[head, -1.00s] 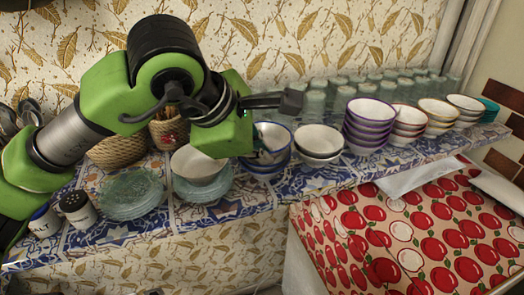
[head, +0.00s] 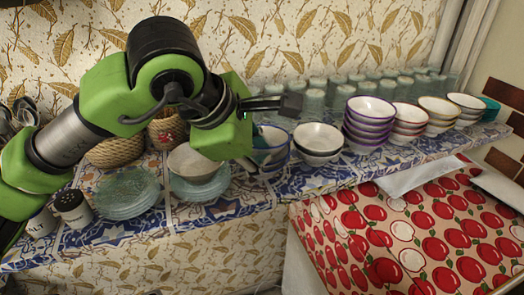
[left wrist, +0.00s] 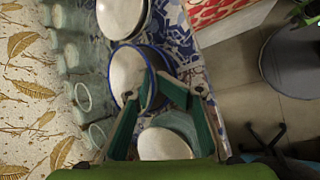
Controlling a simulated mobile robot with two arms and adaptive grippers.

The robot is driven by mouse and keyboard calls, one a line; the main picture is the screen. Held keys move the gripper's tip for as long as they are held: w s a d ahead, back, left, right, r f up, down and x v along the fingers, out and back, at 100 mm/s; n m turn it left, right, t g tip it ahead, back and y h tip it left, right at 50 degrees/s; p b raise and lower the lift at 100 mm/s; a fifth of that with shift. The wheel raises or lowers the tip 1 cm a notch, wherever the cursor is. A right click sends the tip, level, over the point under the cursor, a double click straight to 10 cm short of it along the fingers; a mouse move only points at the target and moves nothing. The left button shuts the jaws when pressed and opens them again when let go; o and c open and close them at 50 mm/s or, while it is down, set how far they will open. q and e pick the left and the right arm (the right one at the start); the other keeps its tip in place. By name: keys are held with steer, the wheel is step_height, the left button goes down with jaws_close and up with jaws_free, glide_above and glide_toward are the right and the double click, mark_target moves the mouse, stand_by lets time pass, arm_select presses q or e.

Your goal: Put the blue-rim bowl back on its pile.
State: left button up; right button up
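The blue-rim bowl (head: 273,137) is partly hidden by my left gripper (head: 262,145) in the head view. It sits at or just above at least one other blue bowl (head: 272,171) on the tiled shelf; I cannot tell whether they touch. In the left wrist view, the blue-rim bowl (left wrist: 126,72) shows its pale inside. The teal fingers of my left gripper (left wrist: 155,77) converge at its near rim and appear shut on it, one finger on each side.
White bowls (head: 318,138) and a purple-rim pile (head: 370,120) stand to the right. Glasses (head: 313,101) line the wall behind. The tiled shelf (head: 300,182) has a narrow free front edge.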

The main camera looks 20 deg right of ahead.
arm_select(q)
steer(key=shift+s+a, duration=0.1)
steer(key=shift+a, duration=0.05)
steer(key=shift+a+r, duration=0.2)
steer(key=shift+r, duration=0.25)
steer(key=v, duration=1.1)
steer(key=shift+s, duration=0.2)
